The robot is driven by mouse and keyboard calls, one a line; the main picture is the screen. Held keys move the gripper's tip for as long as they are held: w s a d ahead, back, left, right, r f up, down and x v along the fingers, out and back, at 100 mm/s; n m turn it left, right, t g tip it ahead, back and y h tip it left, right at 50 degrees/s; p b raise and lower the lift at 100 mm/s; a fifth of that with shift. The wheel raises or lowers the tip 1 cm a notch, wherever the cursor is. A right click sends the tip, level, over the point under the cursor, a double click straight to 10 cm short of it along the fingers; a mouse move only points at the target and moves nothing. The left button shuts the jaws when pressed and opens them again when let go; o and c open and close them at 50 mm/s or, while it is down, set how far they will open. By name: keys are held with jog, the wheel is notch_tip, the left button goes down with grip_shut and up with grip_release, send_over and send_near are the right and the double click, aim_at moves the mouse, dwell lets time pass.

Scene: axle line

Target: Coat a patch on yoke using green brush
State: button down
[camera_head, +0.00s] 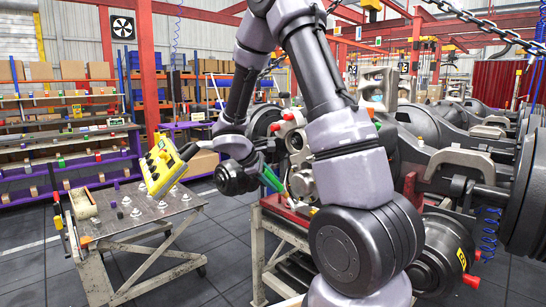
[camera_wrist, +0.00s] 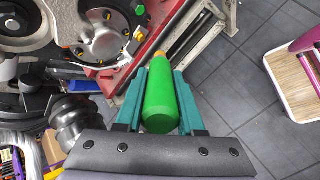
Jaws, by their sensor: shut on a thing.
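My gripper (camera_wrist: 158,78) has teal fingers closed on the sides of the green brush (camera_wrist: 160,100). The brush's green handle fills the gap, and its orange-brown far end lies over the red stand edge in the wrist view. In the head view my gripper (camera_head: 271,179) points down and right, beside a grey cast metal part (camera_head: 299,180) on the red stand. A round metal flange with bolts (camera_wrist: 104,40) shows in the wrist view, left of the brush tip. I cannot tell for sure which part is the yoke, or whether the bristles touch anything.
Large dark axles (camera_head: 440,130) line the right. A red stand (camera_head: 290,215) is below my gripper. Shelves (camera_head: 65,150) fill the back left. Floor between cart and stand is clear.

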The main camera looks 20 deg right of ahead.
notch_tip(320, 180, up, 8)
jog(key=w+d+n+t+h, duration=0.1)
jog(key=w+h, duration=0.1)
jog(key=w+d, duration=0.2)
jog(key=d, duration=0.3)
jog(key=shift+w+d, duration=0.15)
jog(key=shift+d, duration=0.25)
jog(key=shift+w+d+f, duration=0.1)
jog(key=shift+w+d, duration=0.15)
jog(key=shift+d, duration=0.5)
dwell(0.4)
jog(key=shift+w+r, duration=1.4)
jog(key=shift+w, duration=0.15)
jog(key=shift+s+d+f, duration=0.1)
jog(key=shift+s+f, duration=0.5)
jog(key=shift+f, duration=0.25)
jog(key=shift+s+f, duration=0.55)
jog(key=shift+f, duration=0.25)
